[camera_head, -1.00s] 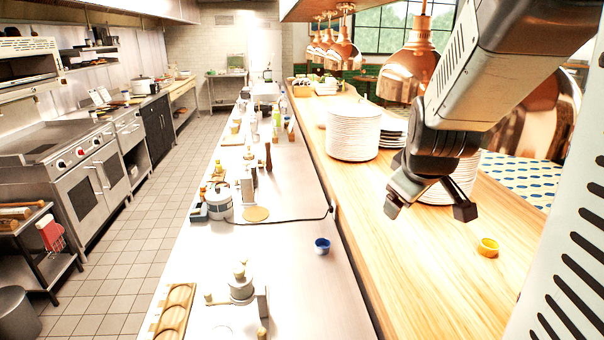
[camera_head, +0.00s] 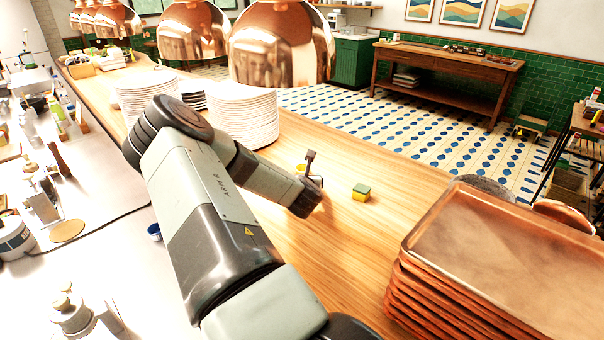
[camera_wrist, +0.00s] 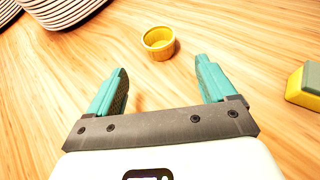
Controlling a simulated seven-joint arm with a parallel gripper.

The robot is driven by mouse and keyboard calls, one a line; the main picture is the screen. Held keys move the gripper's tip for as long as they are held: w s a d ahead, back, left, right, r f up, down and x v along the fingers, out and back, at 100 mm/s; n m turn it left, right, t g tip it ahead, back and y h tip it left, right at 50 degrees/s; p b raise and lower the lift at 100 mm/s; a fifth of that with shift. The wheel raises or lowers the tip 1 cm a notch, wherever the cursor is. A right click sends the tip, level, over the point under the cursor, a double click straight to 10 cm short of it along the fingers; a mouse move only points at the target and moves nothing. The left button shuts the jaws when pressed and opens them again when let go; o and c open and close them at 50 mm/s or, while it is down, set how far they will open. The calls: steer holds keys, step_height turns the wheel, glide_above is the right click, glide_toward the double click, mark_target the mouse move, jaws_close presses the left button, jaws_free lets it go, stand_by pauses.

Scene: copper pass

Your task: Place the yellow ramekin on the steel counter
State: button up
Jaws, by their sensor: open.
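The yellow ramekin (camera_wrist: 158,43) stands upright and empty on the wooden pass, just beyond my open fingertips in the wrist view. In the head view only a bit of the ramekin (camera_head: 301,168) shows behind my gripper (camera_head: 312,175). In the wrist view my gripper (camera_wrist: 163,80) has its two teal fingers spread wide with nothing between them. The steel counter (camera_head: 110,250) runs along the left of the head view, beside the wooden pass and partly hidden by my arm.
A yellow and green block (camera_head: 361,192) sits right of the ramekin. Plate stacks (camera_head: 243,115) stand behind, under hanging copper lamps (camera_head: 280,45). Stacked copper trays (camera_head: 480,260) fill the right front. A blue cup (camera_head: 154,231) and a pepper mill (camera_head: 59,158) stand on the counter.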

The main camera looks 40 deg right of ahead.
mark_target(303, 168)
steer(key=shift+w+d+f, duration=0.15)
steer(key=shift+d+f, duration=0.1)
steer(key=shift+d, duration=0.05)
steer(key=x, duration=0.5)
steer(key=shift+w, duration=0.1)
steer(key=x, duration=0.3)
steer(key=shift+w+d+r, duration=0.25)
steer(key=shift+w+d, duration=0.1)
steer(key=shift+w+d+f, duration=0.3)
steer(key=shift+w+d, duration=0.1)
steer(key=shift+w, duration=0.05)
steer(key=c, duration=1.2)
